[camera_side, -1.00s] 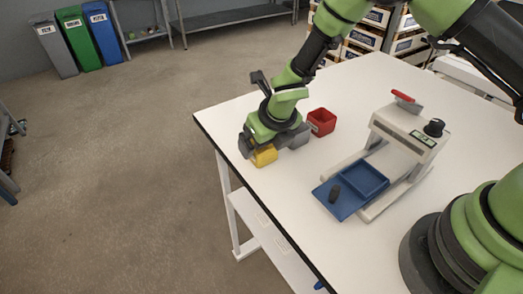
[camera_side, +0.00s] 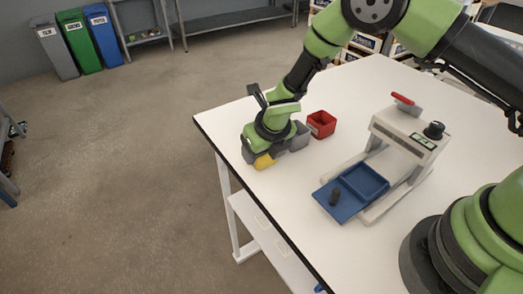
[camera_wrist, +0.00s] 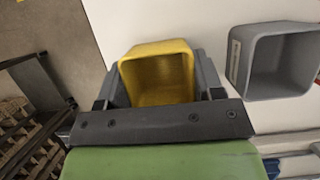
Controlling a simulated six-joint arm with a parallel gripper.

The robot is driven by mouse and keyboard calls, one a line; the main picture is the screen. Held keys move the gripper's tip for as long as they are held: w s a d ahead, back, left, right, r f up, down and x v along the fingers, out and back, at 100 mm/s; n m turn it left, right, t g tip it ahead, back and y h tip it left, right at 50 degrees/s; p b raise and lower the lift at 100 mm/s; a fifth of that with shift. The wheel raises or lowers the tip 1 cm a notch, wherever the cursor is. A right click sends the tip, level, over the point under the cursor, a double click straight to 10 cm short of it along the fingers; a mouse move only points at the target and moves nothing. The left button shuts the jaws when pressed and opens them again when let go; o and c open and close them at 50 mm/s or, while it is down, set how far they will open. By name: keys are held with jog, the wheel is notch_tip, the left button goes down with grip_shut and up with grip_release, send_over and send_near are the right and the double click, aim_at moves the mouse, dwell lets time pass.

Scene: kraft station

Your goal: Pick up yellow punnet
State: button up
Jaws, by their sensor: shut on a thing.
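The yellow punnet (camera_side: 265,161) is at the table's left edge in the side view, mostly covered by my gripper (camera_side: 263,152). In the wrist view, the open-topped yellow punnet (camera_wrist: 157,78) sits between the two grey fingers of my gripper (camera_wrist: 160,85), one on each side. The gripper is shut on it. I cannot tell whether its base touches the table.
A grey punnet (camera_side: 300,138) stands close to the gripper; it also shows in the wrist view (camera_wrist: 280,62). A red punnet (camera_side: 321,124) is behind it. A white machine (camera_side: 405,135) with a blue tray (camera_side: 338,206) stands to the right. The front-left table edge is near.

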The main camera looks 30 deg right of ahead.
jog(key=shift+r, duration=0.1)
notch_tip(320, 180, up, 16)
jog(key=s+d+n+g, duration=0.35)
jog(key=s+n, duration=0.25)
jog(key=n, duration=0.6)
jog(key=s+d+f+n+g, duration=0.1)
jog(key=s+d+n+g, duration=0.25)
jog(key=s+n, duration=0.6)
jog(key=s+d+n+g, duration=0.2)
jog(key=s+d+n, duration=0.2)
jog(key=n, duration=1)
jog(key=shift+n, duration=0.25)
jog(key=shift+w+f, duration=0.2)
jog(key=shift+f, duration=4.95)
jog(key=shift+f, duration=0.6)
